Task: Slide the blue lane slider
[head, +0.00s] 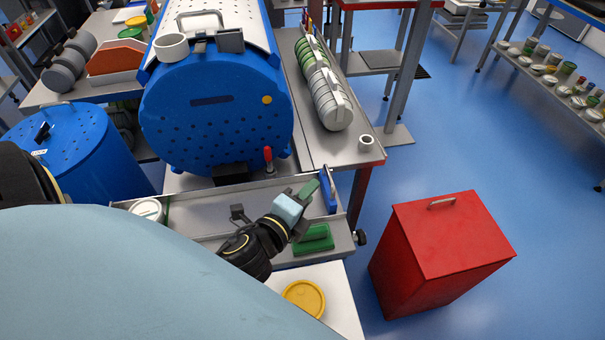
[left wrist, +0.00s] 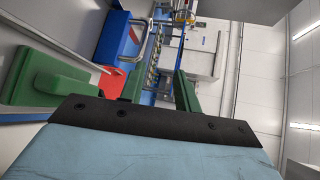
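The blue lane slider (head: 328,190) is a narrow upright blue plate at the right end of the grey metal tray (head: 205,222). My left gripper (head: 308,189) is over the tray, just left of the slider, with its green fingers pointing towards it. In the left wrist view, the green fingers (left wrist: 142,80) stand apart with a gap between them. My right gripper is not in view.
A green handled block (head: 314,240) lies in the tray below the gripper. A large blue drum (head: 215,120) stands behind the tray. A yellow lid (head: 304,298) lies on a white surface in front. A red bin (head: 440,250) stands on the floor to the right.

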